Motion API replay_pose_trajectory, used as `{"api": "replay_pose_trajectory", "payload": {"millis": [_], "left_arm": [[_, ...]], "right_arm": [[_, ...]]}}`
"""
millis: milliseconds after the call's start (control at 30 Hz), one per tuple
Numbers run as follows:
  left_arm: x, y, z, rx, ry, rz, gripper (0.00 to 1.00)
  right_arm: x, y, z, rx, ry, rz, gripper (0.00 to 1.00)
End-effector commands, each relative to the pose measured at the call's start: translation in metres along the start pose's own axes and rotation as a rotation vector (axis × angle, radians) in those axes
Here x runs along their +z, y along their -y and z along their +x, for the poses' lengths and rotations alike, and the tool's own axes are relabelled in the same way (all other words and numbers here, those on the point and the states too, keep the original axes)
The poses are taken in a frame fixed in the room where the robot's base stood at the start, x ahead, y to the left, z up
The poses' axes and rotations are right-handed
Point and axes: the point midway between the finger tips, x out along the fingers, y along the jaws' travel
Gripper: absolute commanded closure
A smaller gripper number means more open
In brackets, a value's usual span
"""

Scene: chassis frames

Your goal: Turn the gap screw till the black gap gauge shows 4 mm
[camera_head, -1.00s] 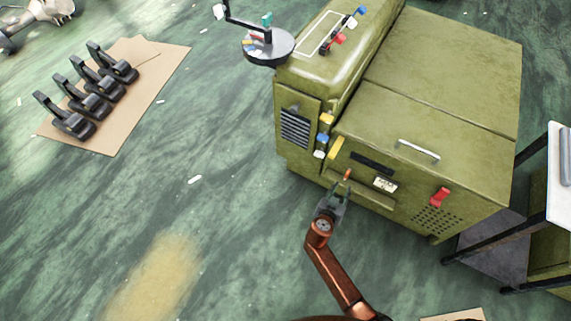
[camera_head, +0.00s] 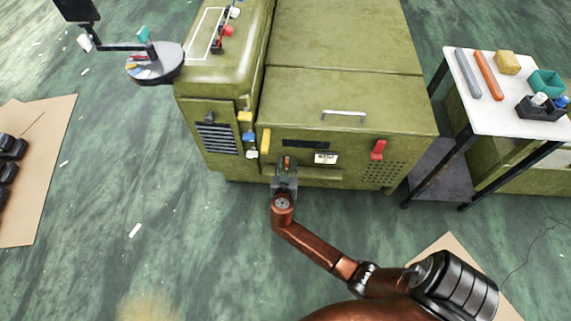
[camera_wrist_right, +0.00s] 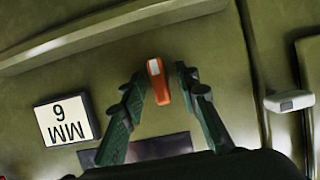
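The gap screw (camera_head: 287,160) is a small orange handle with a pale end face, on the front of the olive machine. In the right wrist view the screw (camera_wrist_right: 158,80) stands between the fingertips of my right gripper (camera_wrist_right: 160,82). The right gripper (camera_head: 286,170) is open around it, with narrow gaps showing on both sides. The black-framed gap gauge (camera_wrist_right: 62,121) has a white face that appears upside down, with "MM" and one digit, 6 or 9; I cannot tell which. The gauge (camera_head: 326,158) is too small to read in the head view. My left gripper is not in view.
A black slot (camera_head: 306,143) lies above the screw. A red lever (camera_head: 378,150) is to the right and a yellow handle (camera_head: 265,142) to the left. A white-topped table (camera_head: 510,115) with tools stands at the right.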

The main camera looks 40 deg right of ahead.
Motion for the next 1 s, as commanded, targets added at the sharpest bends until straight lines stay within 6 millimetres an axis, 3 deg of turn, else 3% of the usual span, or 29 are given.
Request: {"api": "replay_pose_trajectory", "payload": {"millis": [67,467,1000], "left_arm": [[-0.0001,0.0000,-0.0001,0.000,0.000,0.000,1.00],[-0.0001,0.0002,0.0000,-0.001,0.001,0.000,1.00],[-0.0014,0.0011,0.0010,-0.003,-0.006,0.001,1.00]], "right_arm": [[-0.0002,0.0000,-0.0001,0.000,0.000,0.000,0.72],[0.0004,-0.0003,-0.0002,0.000,0.001,0.000,0.99],[0.0017,0.0008,-0.0003,0.024,0.003,-0.059,1.00]]}}
